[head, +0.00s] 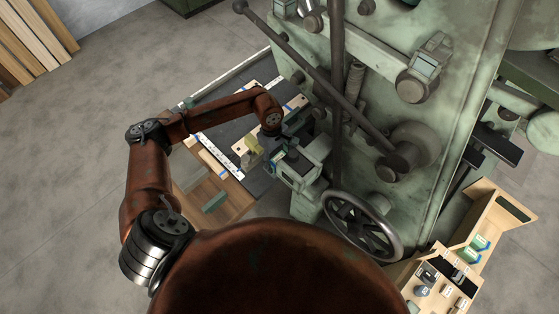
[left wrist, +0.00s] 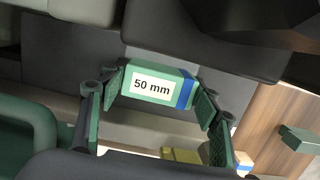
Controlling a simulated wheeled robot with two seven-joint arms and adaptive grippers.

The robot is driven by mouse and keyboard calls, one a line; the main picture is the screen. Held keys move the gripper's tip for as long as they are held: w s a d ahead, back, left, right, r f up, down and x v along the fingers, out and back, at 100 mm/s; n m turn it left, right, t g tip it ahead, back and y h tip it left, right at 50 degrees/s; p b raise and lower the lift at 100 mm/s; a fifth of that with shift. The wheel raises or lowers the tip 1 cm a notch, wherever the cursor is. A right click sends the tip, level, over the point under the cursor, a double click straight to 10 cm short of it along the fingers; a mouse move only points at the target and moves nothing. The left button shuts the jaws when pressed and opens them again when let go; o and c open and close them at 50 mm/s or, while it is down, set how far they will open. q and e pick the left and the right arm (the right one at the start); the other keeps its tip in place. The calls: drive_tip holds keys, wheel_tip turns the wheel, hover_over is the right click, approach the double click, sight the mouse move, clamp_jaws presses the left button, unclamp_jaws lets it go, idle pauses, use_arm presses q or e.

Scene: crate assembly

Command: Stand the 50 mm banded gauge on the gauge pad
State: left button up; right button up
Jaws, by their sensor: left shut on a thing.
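The 50 mm gauge (left wrist: 150,86) is a green block with a white "50 mm" label and a blue band at its right end. It lies between the green finger pads of my left gripper (left wrist: 160,92), which is shut on it, in the left wrist view. In the head view my left gripper (head: 272,143) is beside the green machine, and the gauge in it cannot be made out. I cannot tell which surface is the gauge pad. My right gripper is not in view.
The large green machine (head: 385,100) with its handwheel (head: 362,222) stands close on the right. A yellowish block (head: 253,146) is near the gripper. A green block (head: 215,202) lies on a wooden surface (head: 192,193). A wooden crate (head: 487,208) is at lower right.

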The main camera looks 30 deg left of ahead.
use_arm(q)
drive_tip(key=o, duration=1.5)
drive_tip(key=shift+c, duration=0.2)
drive_tip(key=shift+o, duration=0.7)
drive_tip(key=shift+r, duration=0.1)
drive_tip(key=shift+w+r+p, duration=0.15)
drive_tip(key=shift+r+p, duration=0.8)
drive_tip(key=shift+r, duration=1.2)
drive_tip(key=shift+r+p, duration=0.75)
drive_tip(key=shift+r, duration=1.05)
